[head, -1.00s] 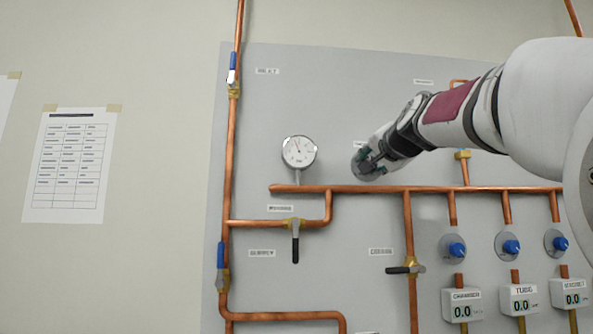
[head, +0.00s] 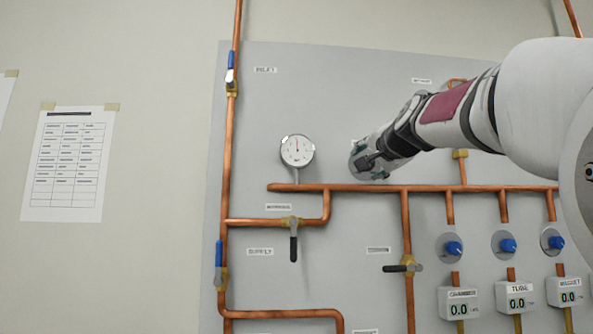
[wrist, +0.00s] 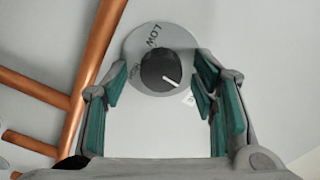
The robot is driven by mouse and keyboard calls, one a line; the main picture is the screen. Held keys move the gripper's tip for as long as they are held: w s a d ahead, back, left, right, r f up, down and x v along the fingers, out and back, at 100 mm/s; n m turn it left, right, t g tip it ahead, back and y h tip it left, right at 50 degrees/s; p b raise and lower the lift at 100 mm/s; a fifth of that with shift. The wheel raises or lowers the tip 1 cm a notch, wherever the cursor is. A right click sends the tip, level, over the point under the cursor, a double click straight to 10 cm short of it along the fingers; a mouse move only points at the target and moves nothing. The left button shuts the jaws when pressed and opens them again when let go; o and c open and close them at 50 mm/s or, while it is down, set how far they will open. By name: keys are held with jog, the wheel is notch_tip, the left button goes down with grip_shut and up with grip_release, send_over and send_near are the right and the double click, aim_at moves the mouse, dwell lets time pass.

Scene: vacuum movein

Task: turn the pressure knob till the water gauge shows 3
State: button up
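The pressure gauge (head: 297,150) is a round white dial on the copper pipe in the head view. Its needle points about straight up; the numbers are too small to read. The dark round pressure knob (wrist: 160,68) shows in the wrist view on a grey disc (wrist: 137,48) marked "LOW" and other lettering. Its white pointer line aims to the lower right. My gripper (wrist: 163,78) has its teal-padded fingers spread on either side of the knob, with a gap at the left finger and the right finger close. In the head view my gripper (head: 367,163) hides most of the knob.
Copper pipes (head: 420,189) run below and beside the knob. Lever valves (head: 293,235) and several blue knobs (head: 452,248) with digital displays (head: 459,304) are on the grey panel (head: 340,80). A paper chart (head: 70,165) hangs at the left.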

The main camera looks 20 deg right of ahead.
jog(key=shift+s, duration=0.1)
jog(key=v, duration=1.2)
jog(key=s+a+f+n+g+y, duration=0.1)
jog(key=a+f+n+g+y, duration=0.2)
jog(key=f, duration=0.5)
jog(key=s+a+f+n+g, duration=0.1)
jog(key=a+f+n, duration=0.1)
jog(key=a+f, duration=0.45)
jog(key=s+a+f+n+g+y, duration=0.2)
jog(key=a+f+n, duration=0.1)
jog(key=f, duration=0.6)
jog(key=s+a+f+n+g, duration=0.3)
jog(key=s+f, duration=0.4)
jog(key=f, duration=0.4)
jog(key=s+a+f+n+g, duration=0.3)
jog(key=s+f, duration=0.5)
jog(key=f, duration=0.4)
jog(key=shift+f+n, duration=0.2)
jog(key=shift+n, duration=0.4)
jog(key=shift+a, duration=0.15)
jog(key=shift+c, duration=0.4)
